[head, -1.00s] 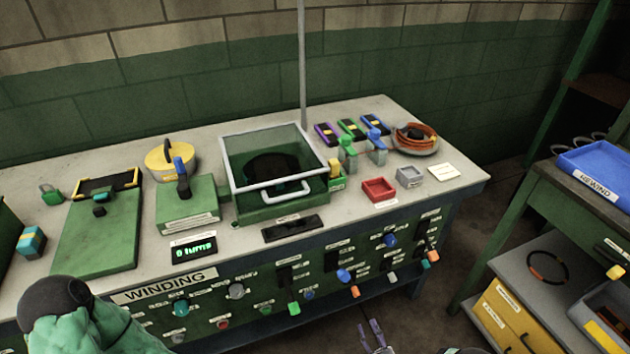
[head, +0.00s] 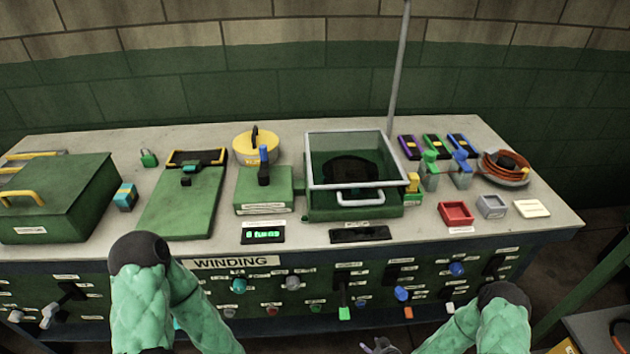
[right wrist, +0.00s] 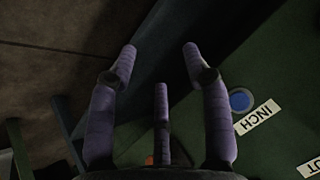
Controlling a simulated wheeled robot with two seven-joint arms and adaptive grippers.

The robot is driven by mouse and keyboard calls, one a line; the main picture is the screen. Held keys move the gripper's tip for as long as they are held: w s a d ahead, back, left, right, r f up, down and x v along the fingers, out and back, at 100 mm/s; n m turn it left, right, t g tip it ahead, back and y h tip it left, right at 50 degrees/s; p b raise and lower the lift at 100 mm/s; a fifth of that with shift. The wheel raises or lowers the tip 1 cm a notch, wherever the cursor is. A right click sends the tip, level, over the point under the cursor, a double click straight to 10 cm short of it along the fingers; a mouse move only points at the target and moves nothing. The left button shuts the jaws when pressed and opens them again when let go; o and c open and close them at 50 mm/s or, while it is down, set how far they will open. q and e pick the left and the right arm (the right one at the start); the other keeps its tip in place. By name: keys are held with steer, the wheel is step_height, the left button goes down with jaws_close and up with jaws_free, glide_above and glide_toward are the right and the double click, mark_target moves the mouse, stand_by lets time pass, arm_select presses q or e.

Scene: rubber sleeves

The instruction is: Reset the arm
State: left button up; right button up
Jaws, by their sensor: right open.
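My right arm, in a green quilted sleeve, comes in at the bottom right of the head view. Only the tips of my right gripper (head: 378,346) show there, at the bottom edge. In the right wrist view, its purple fingers (right wrist: 160,75) are spread apart with nothing between them, in front of the green panel face and the floor. A blue button (right wrist: 240,100) beside an "INCH" label lies just right of the fingers. My left arm's sleeve stands at the lower left of the head view; its gripper is not visible.
The winding bench (head: 560,226) spans the head view. On it are a glass-lidded box (head: 355,205), a green chest (head: 60,195), a yellow round tin (head: 256,147), red tray (head: 455,213) and a coil dish (head: 505,167). Knobs and levers stick out from its front panel.

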steer(key=s+a+r+m+g+y, duration=0.1)
steer(key=s+a+r+g, duration=0.35)
steer(key=s, duration=0.45)
steer(key=s+a+r+g, duration=0.3)
steer(key=s+a+r, duration=0.15)
steer(key=s, duration=0.45)
step_height(320, 180, up, 9)
steer(key=w+p, duration=0.2)
steer(key=p, duration=0.5)
steer(key=shift+a+r+n+p, duration=0.15)
steer(key=shift+a+n+p, duration=0.15)
steer(key=shift+a, duration=0.1)
steer(key=shift+w, duration=0.1)
